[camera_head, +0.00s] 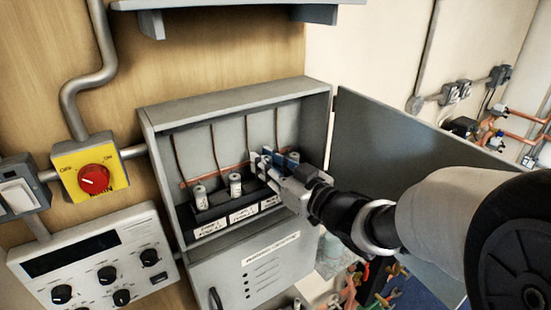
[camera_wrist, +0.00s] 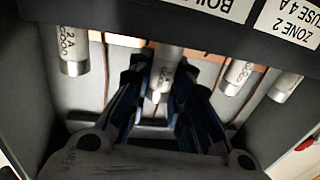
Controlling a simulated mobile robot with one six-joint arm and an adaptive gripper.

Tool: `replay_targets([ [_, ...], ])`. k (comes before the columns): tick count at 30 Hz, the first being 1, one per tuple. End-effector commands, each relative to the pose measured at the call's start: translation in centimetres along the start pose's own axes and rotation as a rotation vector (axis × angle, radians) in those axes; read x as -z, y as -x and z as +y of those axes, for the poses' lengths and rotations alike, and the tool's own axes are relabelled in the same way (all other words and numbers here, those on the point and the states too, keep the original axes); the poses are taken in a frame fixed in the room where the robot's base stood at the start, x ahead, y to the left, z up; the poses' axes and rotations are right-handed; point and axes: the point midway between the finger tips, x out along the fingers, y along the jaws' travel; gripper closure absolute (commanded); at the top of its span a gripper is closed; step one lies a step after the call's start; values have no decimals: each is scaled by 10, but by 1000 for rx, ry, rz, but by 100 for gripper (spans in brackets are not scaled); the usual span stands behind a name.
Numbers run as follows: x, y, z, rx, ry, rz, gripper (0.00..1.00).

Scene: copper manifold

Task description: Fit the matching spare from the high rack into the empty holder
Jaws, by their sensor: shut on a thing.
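My gripper (camera_head: 280,163) reaches into the open grey fuse box from the right. In the wrist view its dark fingers (camera_wrist: 162,80) are shut on a white fuse with metal caps (camera_wrist: 160,75). The held fuse is in line with the other fuses, its far end at the black holder block (camera_wrist: 130,17); I cannot tell whether it is seated. Two fuses stand upright in the block to the left, one (camera_head: 200,196) and another (camera_head: 236,185). Another fuse, marked 2A (camera_wrist: 75,50), shows at the left in the wrist view. My gripper hides the block's right end in the head view.
The box's door (camera_head: 400,150) hangs open to the right, near my arm. A grey shelf (camera_head: 240,4) is above. A yellow switch with a red knob (camera_head: 94,178) and a meter panel (camera_head: 92,262) are at left. Copper wires run behind the fuses.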

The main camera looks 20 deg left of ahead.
Motion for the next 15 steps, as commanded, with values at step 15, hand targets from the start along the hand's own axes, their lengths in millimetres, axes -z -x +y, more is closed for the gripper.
replay_targets([
  [15, -12, 0, 0, 0, 0, 0, 100],
])
